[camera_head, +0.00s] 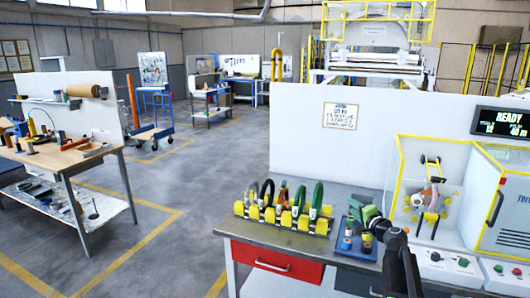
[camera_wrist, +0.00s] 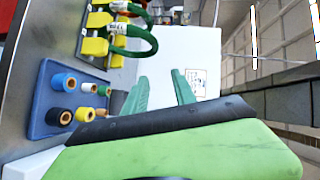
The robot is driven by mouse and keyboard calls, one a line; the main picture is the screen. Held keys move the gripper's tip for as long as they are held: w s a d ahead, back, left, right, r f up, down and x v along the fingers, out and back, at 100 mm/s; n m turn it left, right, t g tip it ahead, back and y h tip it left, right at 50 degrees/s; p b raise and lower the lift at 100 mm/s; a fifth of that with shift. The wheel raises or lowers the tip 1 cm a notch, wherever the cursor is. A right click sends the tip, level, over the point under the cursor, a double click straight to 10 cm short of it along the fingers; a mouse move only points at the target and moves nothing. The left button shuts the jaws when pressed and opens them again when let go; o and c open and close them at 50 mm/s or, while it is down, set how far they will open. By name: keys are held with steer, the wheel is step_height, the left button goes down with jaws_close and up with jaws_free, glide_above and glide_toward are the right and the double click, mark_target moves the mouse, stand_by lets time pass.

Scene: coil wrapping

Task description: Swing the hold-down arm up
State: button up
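The wrapping machine (camera_head: 428,190) stands at the right in the head view, with a yellow-edged open front. Inside it a pinkish ring-shaped part (camera_head: 431,203) sits below a yellow-and-black fitting (camera_head: 430,162). The hold-down arm is too small to tell apart from these parts. My gripper (camera_head: 358,207) is to the left of the machine, above the blue tray, and well apart from the ring. In the wrist view its two green fingers (camera_wrist: 160,90) stand apart with nothing between them. The machine is not seen in the wrist view.
A blue tray (camera_wrist: 48,88) with several tape rolls lies below my gripper. A yellow rack (camera_head: 240,211) holds several coils to its left. A white panel (camera_head: 290,135) closes off the back of the bench. A control box with buttons (camera_head: 448,262) sits before the machine.

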steer(key=s+a+f+n+g+y, duration=0.1)
steer(key=s+a+f+n+g, duration=0.25)
steer(key=a, duration=0.55)
steer(key=s+a+f+n+g+y, duration=0.1)
steer(key=s+a+f+n+g, duration=0.2)
steer(key=a, duration=0.5)
steer(key=s+a+f+n+g+y, duration=0.1)
steer(key=s+a+f+n, duration=0.3)
steer(key=a, duration=0.5)
steer(key=s+f+n+g+h, duration=0.25)
steer(key=s+f+g, duration=0.4)
steer(key=s, duration=0.65)
steer(key=s+d+f+g+h, duration=0.2)
steer(key=s+d+f+h, duration=0.1)
steer(key=s+d, duration=0.4)
steer(key=shift+s+f+h, duration=0.25)
steer(key=shift+s+h, duration=0.3)
steer(key=shift+s, duration=0.1)
steer(key=shift+d, duration=0.1)
steer(key=c, duration=0.7)
